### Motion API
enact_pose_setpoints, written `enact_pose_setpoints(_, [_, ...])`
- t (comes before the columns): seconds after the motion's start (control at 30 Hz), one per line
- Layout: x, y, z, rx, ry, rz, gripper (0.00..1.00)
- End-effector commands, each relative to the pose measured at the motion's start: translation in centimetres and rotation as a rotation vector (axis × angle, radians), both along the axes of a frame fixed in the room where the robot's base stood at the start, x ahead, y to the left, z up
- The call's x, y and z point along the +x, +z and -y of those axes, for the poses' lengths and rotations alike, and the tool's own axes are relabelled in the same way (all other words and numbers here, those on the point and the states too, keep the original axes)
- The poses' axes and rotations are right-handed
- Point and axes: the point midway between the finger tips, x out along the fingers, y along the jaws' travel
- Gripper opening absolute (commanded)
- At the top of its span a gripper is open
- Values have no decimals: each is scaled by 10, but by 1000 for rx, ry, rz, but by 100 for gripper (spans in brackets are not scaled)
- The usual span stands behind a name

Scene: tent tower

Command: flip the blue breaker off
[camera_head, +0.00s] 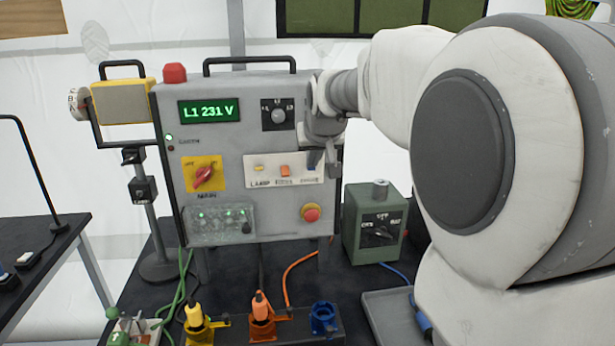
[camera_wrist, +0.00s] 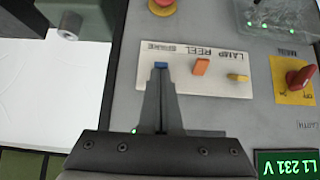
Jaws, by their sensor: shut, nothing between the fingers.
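The blue breaker (camera_wrist: 161,65) is a small switch at the SPARE end of a white strip (camera_wrist: 222,85) on the grey panel (camera_head: 255,130). In the wrist view my gripper (camera_wrist: 160,78) is shut and empty, its tips right at the blue breaker; I cannot tell whether they touch it. In the head view my gripper (camera_head: 316,163) hangs in front of the strip's right end and hides most of the blue breaker. Its lever position is not clear. The orange breaker (camera_head: 285,171) and yellow breaker (camera_head: 258,168) sit to its left in the head view.
The panel has a red-and-yellow rotary switch (camera_head: 204,176), a red emergency button (camera_head: 311,213), a selector knob (camera_head: 278,115) and a display (camera_head: 209,110) reading L1 231 V. A green-grey box (camera_head: 375,228) stands right of the panel. Several coloured plugs and sockets lie in front.

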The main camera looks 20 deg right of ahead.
Motion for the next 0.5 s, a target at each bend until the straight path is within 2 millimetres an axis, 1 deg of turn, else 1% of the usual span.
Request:
enact_pose_setpoints(0.03, [-2, -12, -1, -6, 0, 29, 0])
enact_pose_setpoints(0.3, [-6, -18, -1, -36, 0, 176, 0])
enact_pose_setpoints(0.33, [-5, -8, -1, -35, 0, 171, 0])
enact_pose_setpoints(0.5, [-5, -6, -1, -34, 0, 167, 0])
